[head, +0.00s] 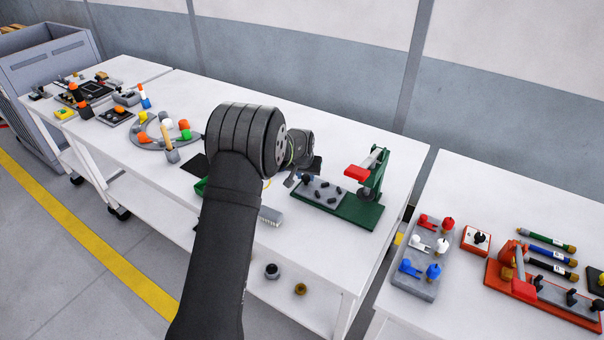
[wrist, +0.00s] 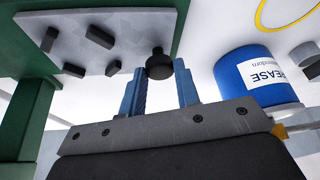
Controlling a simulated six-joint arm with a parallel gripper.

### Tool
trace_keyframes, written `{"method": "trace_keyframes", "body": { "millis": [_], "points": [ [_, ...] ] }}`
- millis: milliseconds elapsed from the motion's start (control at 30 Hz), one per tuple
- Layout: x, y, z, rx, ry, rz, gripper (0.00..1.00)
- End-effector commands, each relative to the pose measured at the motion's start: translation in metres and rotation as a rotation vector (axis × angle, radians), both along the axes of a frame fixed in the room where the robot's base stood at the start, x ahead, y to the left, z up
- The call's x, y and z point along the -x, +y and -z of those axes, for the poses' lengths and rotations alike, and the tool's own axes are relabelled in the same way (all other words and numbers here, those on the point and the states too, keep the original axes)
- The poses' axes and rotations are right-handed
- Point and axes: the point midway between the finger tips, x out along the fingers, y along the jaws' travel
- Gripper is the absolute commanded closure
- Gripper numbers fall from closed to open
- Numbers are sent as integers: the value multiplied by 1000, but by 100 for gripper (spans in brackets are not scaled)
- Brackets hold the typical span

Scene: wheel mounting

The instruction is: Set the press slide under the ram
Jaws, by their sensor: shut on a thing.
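The press slide (head: 321,193) is a grey plate with several black blocks, lying on the left part of the green press base (head: 352,214). The press's green upright (head: 375,180) stands right of the slide, with a red piece (head: 357,173) and a pale bar on it. I cannot clearly tell the ram. The slide also shows in the wrist view (wrist: 112,22), with a round black knob (wrist: 158,66) at its near edge. My gripper (wrist: 160,90) is shut on this knob, one blue finger on each side. In the head view my arm partly hides the gripper.
A blue grease tin (wrist: 258,78) stands close beside my gripper. A grey ring tray (head: 152,134) with coloured pieces is at the left. A second table (head: 468,185) with tools stands at the right across a gap.

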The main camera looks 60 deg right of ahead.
Motion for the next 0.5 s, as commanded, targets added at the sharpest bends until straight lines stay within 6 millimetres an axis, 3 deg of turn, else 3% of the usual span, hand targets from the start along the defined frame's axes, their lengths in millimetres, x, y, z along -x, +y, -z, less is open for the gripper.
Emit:
{"method": "trace_keyframes", "body": {
  "millis": [100, 233, 367, 500],
  "points": [
    [34, -1, -1, -1, 2, 7, 100],
    [64, -1, 0, -1, 2, 7, 100],
    [80, -1, -1, 2, 2, 4, 100],
    [83, -1, -1, 1, 1, 2, 100]
  ]
}}
